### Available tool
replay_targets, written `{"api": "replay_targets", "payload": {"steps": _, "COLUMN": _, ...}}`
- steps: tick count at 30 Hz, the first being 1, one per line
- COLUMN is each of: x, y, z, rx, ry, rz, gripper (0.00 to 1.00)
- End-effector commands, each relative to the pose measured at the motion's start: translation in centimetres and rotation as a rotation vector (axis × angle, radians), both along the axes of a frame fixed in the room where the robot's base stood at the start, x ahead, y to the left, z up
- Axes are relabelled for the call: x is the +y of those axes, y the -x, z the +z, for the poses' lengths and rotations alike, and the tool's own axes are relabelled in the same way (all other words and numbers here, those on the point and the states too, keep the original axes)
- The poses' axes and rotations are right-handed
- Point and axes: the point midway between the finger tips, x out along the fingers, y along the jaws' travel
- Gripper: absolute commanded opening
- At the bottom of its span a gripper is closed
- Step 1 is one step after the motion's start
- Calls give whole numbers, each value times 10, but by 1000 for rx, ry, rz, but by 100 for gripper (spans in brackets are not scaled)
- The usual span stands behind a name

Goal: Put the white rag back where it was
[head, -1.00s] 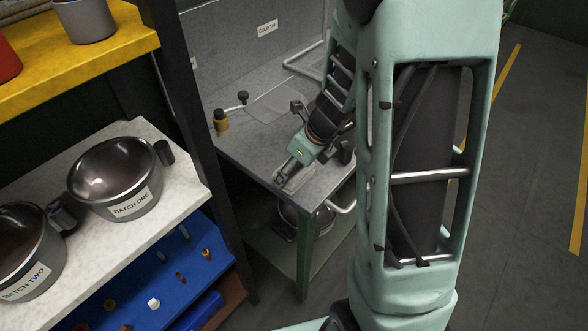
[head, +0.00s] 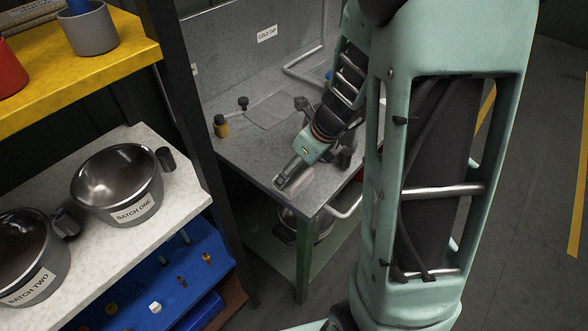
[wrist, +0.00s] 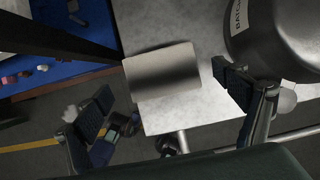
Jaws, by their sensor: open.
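My gripper (wrist: 165,103) is open, its dark pads wide apart in the wrist view. In the head view my gripper (head: 283,182) is low over the near corner of the grey table (head: 245,158). A pale grey rectangular piece (wrist: 163,72) lies at the table's edge in the wrist view, between and beyond the pads. It may be the white rag, but its material is hard to tell. I cannot see the pads touching it. No clearly white rag shows in the head view, where my arm hides part of the table.
A metal pot (wrist: 275,45) with a partly seen label is close to the right pad. A dark post (head: 185,120) separates the table from shelves with metal bowls (head: 117,185).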

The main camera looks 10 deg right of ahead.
Motion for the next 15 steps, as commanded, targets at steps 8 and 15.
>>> {"api": "replay_targets", "payload": {"steps": 8, "x": -13, "y": 18, "z": 59, "rx": -3, "ry": -1, "rz": -1, "gripper": 89}}
{"api": "replay_targets", "payload": {"steps": 15, "x": -19, "y": 26, "z": 77, "rx": 0, "ry": -1, "rz": -2, "gripper": 89}}
